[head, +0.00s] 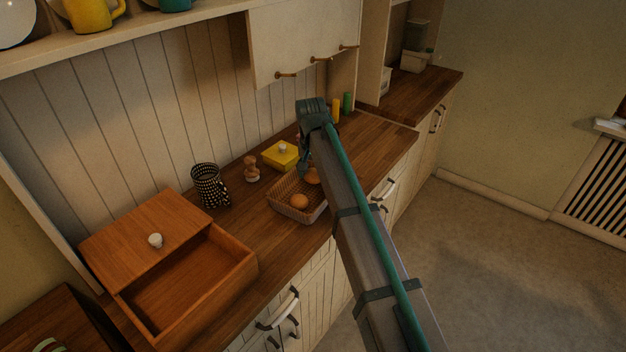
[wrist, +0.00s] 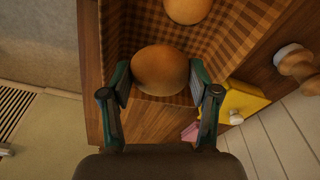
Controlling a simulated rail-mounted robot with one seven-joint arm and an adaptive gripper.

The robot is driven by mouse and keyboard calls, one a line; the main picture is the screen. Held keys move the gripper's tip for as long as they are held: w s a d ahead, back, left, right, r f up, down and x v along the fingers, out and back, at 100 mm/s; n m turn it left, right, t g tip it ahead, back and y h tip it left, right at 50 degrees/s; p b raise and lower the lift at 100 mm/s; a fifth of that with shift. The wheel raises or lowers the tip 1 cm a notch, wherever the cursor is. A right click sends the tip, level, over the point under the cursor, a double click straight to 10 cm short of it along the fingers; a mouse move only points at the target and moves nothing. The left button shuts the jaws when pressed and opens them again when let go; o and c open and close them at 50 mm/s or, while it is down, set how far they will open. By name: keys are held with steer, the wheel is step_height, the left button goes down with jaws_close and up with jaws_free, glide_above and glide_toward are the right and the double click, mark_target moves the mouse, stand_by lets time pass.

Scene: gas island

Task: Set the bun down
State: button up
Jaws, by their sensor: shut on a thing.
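My gripper (wrist: 160,95) is shut on a round brown bun (wrist: 160,68), with one finger on each side of it in the wrist view. The bun is over or inside the woven basket (wrist: 128,20); I cannot tell whether it touches the basket's bottom. In the head view the held bun (head: 313,176) is partly hidden by my arm. A second bun (head: 299,201) lies in the basket (head: 281,186), and it also shows at the top of the wrist view (wrist: 187,8).
An open wooden box (head: 245,265) is at the left. Yellow (head: 335,111) and green (head: 347,103) shakers stand at the back. Counter right of the basket is clear.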

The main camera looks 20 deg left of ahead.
mark_target(313, 190)
steer(key=w+f, duration=0.1)
steer(key=w+a+f+p, duration=0.1)
steer(key=f, duration=0.1)
steer(key=shift+w+f, duration=0.25)
steer(key=shift+w, duration=0.1)
steer(key=shift+w+a+f+p, duration=0.15)
steer(key=shift+f+p, duration=0.3)
steer(key=shift+f, duration=1.4)
steer(key=shift+f, duration=0.15)
steer(key=o, duration=1.2)
steer(key=shift+c, duration=0.2)
steer(key=r+b, duration=0.1)
steer(key=r, duration=0.3)
steer(key=s+r+b, duration=0.1)
steer(key=r, duration=0.3)
steer(key=r+b, duration=0.1)
steer(key=r, duration=0.3)
steer(key=shift+s+r, duration=0.1)
steer(key=shift+s, duration=0.05)
